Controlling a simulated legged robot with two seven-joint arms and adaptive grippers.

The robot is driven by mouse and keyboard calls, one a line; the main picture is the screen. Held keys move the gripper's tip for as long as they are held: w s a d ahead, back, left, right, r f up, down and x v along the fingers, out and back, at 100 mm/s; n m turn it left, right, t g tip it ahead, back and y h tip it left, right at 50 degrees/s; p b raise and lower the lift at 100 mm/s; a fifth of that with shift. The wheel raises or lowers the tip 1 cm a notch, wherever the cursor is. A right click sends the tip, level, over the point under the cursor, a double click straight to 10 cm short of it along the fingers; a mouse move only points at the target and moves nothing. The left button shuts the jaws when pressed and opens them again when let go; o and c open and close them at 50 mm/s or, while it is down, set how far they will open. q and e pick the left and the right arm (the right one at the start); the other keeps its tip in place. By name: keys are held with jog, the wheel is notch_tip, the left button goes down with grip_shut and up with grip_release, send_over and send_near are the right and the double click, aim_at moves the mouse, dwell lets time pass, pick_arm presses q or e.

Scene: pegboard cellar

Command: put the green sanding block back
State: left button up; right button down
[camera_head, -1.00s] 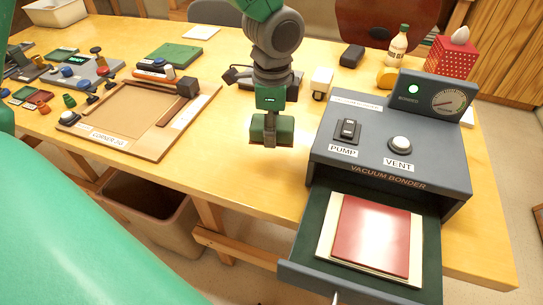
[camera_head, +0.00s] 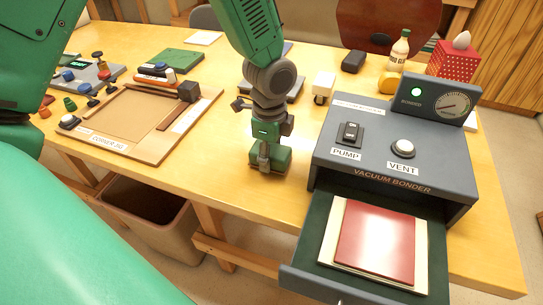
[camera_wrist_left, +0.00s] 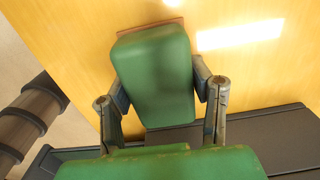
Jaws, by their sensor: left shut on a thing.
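The green sanding block (camera_head: 283,157) is in my left gripper (camera_head: 266,156), over the front middle of the table, left of the vacuum bonder. In the left wrist view the block (camera_wrist_left: 155,75) sits between the two fingers of the gripper (camera_wrist_left: 160,92), with a thin reddish-brown layer along its far edge. The block is at or very close to the tabletop; I cannot tell whether it touches. My right gripper is not in view.
The vacuum bonder (camera_head: 390,180) stands close on the right, its drawer (camera_head: 315,283) open with a red panel (camera_head: 376,242) inside. The corner jig (camera_head: 95,140) lies left. Bare tabletop surrounds the block.

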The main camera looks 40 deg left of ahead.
pick_arm(q)
jog(key=shift+a+f, duration=0.4)
jog(key=shift+f, duration=0.05)
jog(key=shift+a, duration=0.3)
jog(key=o, duration=1)
jog(key=shift+a, duration=0.3)
jog(key=shift+d+r, duration=0.1)
jog(key=shift+d, duration=0.5)
jog(key=shift+d+r, duration=0.2)
jog(key=shift+r, duration=0.05)
jog(key=r, duration=0.3)
jog(key=r+p, duration=0.1)
jog(key=r, duration=0.3)
jog(key=a+r, duration=0.1)
jog(key=r, duration=0.2)
jog(key=shift+a+r+p, duration=0.1)
jog(key=shift+r+p, duration=0.05)
jog(key=shift+p, duration=0.25)
jog(key=shift+r, duration=0.35)
jog(key=shift+d+r, duration=0.3)
jog(key=shift+d, duration=0.25)
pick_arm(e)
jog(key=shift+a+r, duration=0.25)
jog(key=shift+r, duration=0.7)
